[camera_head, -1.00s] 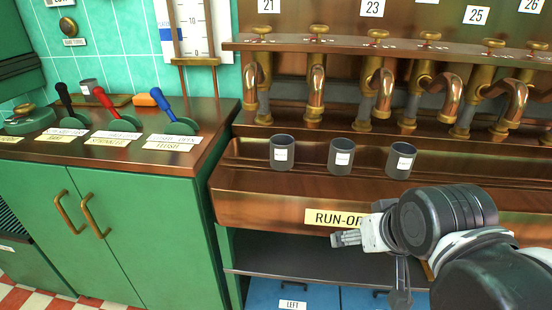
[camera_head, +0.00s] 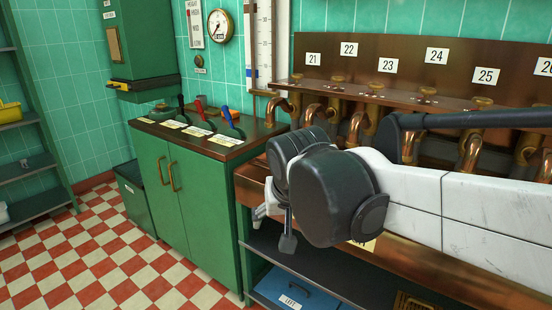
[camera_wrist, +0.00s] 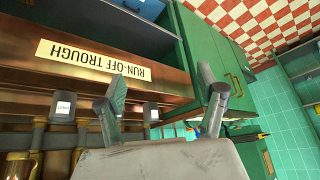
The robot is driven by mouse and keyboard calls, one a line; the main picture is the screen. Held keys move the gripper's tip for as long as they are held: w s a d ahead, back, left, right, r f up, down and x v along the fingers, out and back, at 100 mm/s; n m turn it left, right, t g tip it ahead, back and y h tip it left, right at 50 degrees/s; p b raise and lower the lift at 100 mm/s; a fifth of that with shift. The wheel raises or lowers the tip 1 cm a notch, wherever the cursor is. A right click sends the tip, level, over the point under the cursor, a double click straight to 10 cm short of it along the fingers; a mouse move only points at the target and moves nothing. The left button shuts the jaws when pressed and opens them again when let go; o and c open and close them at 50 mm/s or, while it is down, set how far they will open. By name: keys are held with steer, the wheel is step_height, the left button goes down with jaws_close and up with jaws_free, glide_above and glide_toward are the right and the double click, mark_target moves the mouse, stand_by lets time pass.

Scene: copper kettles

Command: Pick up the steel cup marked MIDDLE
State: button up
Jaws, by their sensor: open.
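Two dark grey steel cups show in the wrist view, which is upside down. One cup (camera_wrist: 63,106) with a white label stands at the left. Another cup (camera_wrist: 152,112) shows between my fingers, farther off along the trough. Their label words are too small to read, so I cannot tell which is MIDDLE. A third cup is not clearly seen and may be behind a finger. My gripper (camera_wrist: 163,76) is open and empty, its fingers spread and apart from the cups. In the head view my arm hides the cups, and only part of the gripper (camera_head: 262,212) shows.
The cups stand on the copper run-off trough (camera_wrist: 20,85), below a row of brass taps (camera_head: 360,125). A green cabinet (camera_head: 205,205) with levers on top stands left of the trough. The checkered floor is clear at left.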

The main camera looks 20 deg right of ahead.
steer(key=w+d+r+m+g+h+p, duration=0.1)
steer(key=w+d+r+m+p, duration=0.2)
steer(key=w, duration=0.5)
steer(key=w+d+r+m+g+h+p, duration=0.1)
steer(key=w+d+r+m+p, duration=0.2)
steer(key=w, duration=0.5)
steer(key=w+d+r+m+g+h+p, duration=0.1)
steer(key=w+d+m+h+p, duration=0.1)
steer(key=w+p, duration=0.5)
steer(key=shift+w+d+f+m+g+h+b, duration=0.15)
steer(key=shift+w+d+f+m, duration=0.35)
steer(key=shift+w+d+f, duration=1.65)
steer(key=shift+w+d+f+m+g+h+b, duration=0.1)
steer(key=shift+w+d+f+m, duration=0.4)
steer(key=shift+w+d+f, duration=1.6)
steer(key=shift+w+d+f+m+g+h+b, duration=0.15)
steer(key=shift+w+d+f+m, duration=0.35)
steer(key=shift+w+d+f, duration=1.65)
steer(key=shift+s+a+f, duration=0.7)
steer(key=shift+s+a, duration=0.05)
steer(key=shift+a, duration=0.15)
steer(key=shift+c, duration=0.5)
steer(key=c, duration=1.2)
steer(key=shift+o, duration=0.2)
